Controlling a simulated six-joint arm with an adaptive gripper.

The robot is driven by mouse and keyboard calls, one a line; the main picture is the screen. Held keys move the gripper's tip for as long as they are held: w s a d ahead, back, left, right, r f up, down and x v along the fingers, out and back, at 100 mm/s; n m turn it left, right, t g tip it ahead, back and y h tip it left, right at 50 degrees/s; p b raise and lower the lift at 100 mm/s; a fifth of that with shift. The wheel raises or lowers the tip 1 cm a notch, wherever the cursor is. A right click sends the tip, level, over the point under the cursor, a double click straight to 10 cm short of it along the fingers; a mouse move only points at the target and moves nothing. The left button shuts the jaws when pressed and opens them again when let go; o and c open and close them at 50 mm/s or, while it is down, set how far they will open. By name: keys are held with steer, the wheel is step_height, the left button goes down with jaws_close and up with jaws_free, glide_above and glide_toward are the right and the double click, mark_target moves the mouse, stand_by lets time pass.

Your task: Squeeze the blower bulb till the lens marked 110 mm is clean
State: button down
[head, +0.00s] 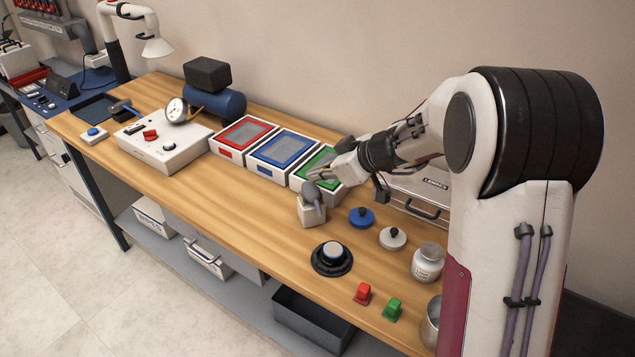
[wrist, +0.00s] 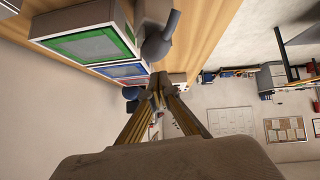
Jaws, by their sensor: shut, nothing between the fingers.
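The grey blower bulb (head: 313,193) stands nozzle up in a small white block (head: 312,215) near the middle of the bench. The bulb also shows in the wrist view (wrist: 157,46), near the top. My gripper (head: 316,174) is just above and behind the bulb in the head view; I cannot tell whether it touches it. In the wrist view my gripper's fingertips (wrist: 160,84) are together with nothing between them. A round lens-like piece (head: 332,251) sits on a black ring base in front of the block. No 110 mm mark is readable, and dust on it cannot be made out.
Red, blue and green framed trays (head: 268,153) stand behind the bulb. A blue knobbed cap (head: 361,217), a white knobbed cap (head: 392,237) and a jar (head: 428,262) are to the right. Red (head: 362,293) and green (head: 393,309) pieces lie near the front edge. Bare wood lies left of the block.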

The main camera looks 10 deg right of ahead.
steer(key=v, duration=1)
steer(key=shift+a, duration=0.2)
stand_by(0.5)
steer(key=w+r+g, duration=0.1)
steer(key=r, duration=0.1)
steer(key=w+a+r+g+h, duration=0.1)
steer(key=w, duration=0.1)
steer(key=shift+a+r, duration=0.2)
steer(key=shift+r, duration=0.15)
stand_by(0.5)
steer(key=shift+m, duration=0.3)
steer(key=shift+w+f, duration=0.1)
steer(key=shift+f, duration=0.05)
